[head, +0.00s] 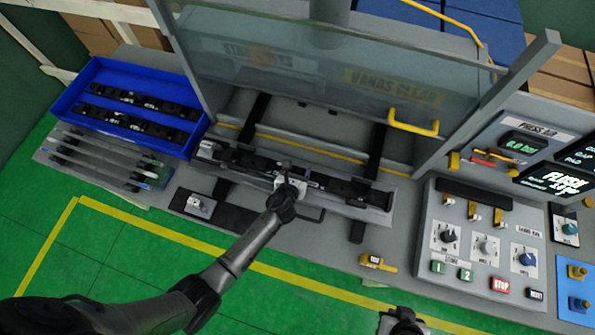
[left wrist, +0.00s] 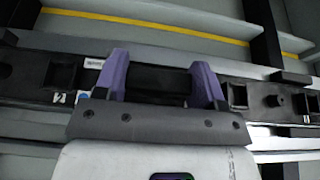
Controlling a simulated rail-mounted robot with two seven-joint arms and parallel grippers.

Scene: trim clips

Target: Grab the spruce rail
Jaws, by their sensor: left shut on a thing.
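A long black rail (head: 345,188) with square sockets lies in front of the open press, in a grey holder. My left gripper (head: 289,184) is over its middle. In the left wrist view, the purple fingers of my left gripper (left wrist: 162,82) are shut on the dark middle section of the black rail (left wrist: 30,75), which has a white label and a small "2" tag. I cannot tell a spruce colour on it. My right gripper (head: 403,322) shows only partly at the bottom edge, and its fingers are unclear.
A blue tray (head: 66,98) at left holds black rails. Grey slats (head: 105,158) lie in front of it. The raised press guard (head: 330,60) has a yellow handle (head: 413,127). A button panel (head: 487,240) stands at right, with a small yellow item (head: 377,263) left of it.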

